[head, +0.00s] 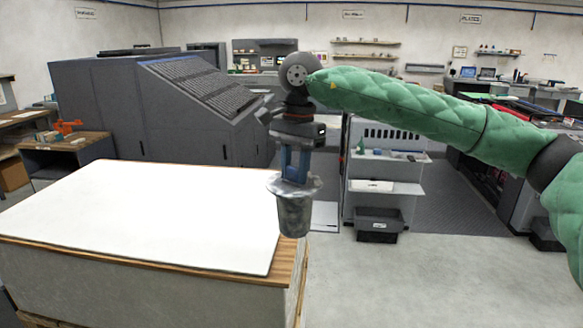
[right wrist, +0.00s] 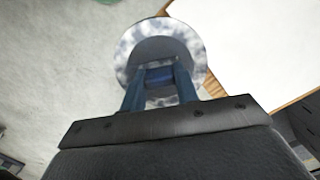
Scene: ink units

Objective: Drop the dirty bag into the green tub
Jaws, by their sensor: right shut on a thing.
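My right gripper (head: 294,172) points down and is shut on the dirty bag (head: 294,214), a grey mottled, cup-shaped bag with a wide pale ring at its top. It hangs upright in the air, in front of the right end of the stack of white sheets in the head view. In the right wrist view the blue fingers (right wrist: 160,82) grip at the bag's ring (right wrist: 128,62). A sliver of green (right wrist: 105,1) at the top edge there may be the green tub; too little shows to be sure. No green tub shows in the head view. My left gripper is out of view.
A pallet-like stack with a white top (head: 140,215) and wooden edge fills the front left. A big grey machine (head: 165,105) stands behind it. A white shelf unit (head: 385,180) with a dark bin (head: 379,225) stands mid-right. The floor at front right is clear.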

